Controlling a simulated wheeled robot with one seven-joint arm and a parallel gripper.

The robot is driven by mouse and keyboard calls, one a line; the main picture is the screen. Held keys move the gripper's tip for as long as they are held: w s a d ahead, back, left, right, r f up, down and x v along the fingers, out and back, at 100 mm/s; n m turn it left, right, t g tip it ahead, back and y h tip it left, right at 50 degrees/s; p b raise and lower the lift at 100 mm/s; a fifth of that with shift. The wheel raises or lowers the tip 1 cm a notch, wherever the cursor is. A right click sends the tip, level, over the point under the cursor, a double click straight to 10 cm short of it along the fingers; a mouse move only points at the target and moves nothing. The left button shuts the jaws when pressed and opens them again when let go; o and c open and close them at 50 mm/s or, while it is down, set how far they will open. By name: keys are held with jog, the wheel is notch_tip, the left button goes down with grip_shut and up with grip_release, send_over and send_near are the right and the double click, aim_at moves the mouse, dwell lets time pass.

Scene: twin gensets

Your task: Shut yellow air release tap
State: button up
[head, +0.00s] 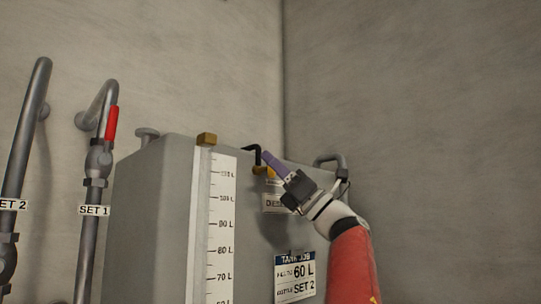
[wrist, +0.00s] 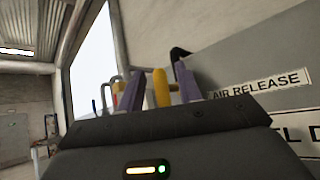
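The yellow air release tap (wrist: 161,88) shows in the wrist view as an upright yellow handle between my two purple fingers. Narrow gaps show on both sides of it, so my gripper (wrist: 158,72) is open around it or just short of it; the depth is hard to tell. In the head view my gripper (head: 268,158) reaches the upper part of the grey tank, and only a small piece of the yellow tap (head: 259,170) shows beside the fingers. An AIR RELEASE label (wrist: 262,86) is right of the tap in the wrist view.
The grey tank (head: 155,215) carries a white level scale (head: 222,225) and a job card (head: 295,277). A black bent pipe (head: 253,149) rises by the tap. A red-handled valve (head: 111,123) sits on the SET 1 pipe at left. A concrete wall stands behind.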

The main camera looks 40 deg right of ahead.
jog(key=shift+w+a+r, duration=0.2)
jog(key=shift+w+r, duration=0.15)
jog(key=shift+c, duration=0.3)
grip_shut()
